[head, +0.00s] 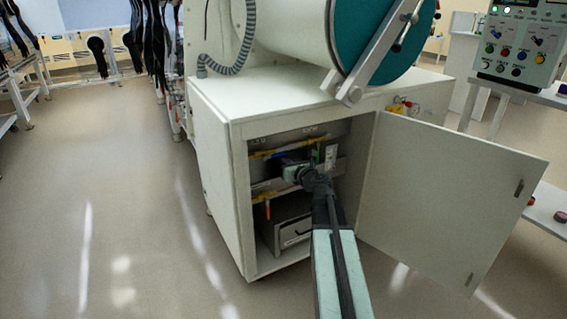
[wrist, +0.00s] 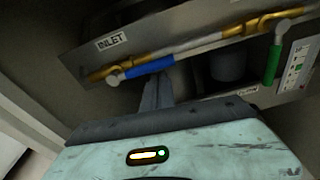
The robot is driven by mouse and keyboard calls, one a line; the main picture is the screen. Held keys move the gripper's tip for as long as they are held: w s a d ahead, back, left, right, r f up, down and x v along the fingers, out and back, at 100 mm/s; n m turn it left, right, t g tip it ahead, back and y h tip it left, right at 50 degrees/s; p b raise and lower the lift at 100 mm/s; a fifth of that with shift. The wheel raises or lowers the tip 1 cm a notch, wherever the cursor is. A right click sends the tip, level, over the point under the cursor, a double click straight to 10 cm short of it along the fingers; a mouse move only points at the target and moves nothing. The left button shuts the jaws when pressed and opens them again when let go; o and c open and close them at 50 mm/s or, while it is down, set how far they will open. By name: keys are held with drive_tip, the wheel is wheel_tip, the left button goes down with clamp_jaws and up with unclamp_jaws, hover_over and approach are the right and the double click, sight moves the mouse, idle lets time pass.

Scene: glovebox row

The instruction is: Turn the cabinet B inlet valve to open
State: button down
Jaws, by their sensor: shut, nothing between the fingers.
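Inside the open cabinet, a blue lever handle (wrist: 148,67) sits below the INLET label (wrist: 111,41) in the wrist view. It lies roughly along the brass pipe (wrist: 220,40), with its pivot at the left end. My gripper (wrist: 160,84) is shut and empty, its fingertips just below the right part of the blue handle. I cannot tell whether they touch it. In the head view my gripper (head: 291,173) reaches into the cabinet, below the blue handle (head: 281,155). My arm hides part of the interior. No cabinet letter is readable.
A green lever (wrist: 272,64) hangs down across the pipe at right, beside a label card (wrist: 298,63). The cabinet door (head: 440,195) stands open to the right of my arm. A drawer box (head: 290,228) sits below. The floor at left (head: 110,200) is clear.

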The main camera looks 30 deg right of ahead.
wheel_tip(320, 180, down, 4)
drive_tip(key=b, duration=0.4)
drive_tip(key=s+r+p, duration=0.2)
drive_tip(key=s, duration=0.7)
drive_tip(key=shift+s+p, duration=0.15)
drive_tip(key=shift+p, duration=0.15)
drive_tip(key=shift+d, duration=0.1)
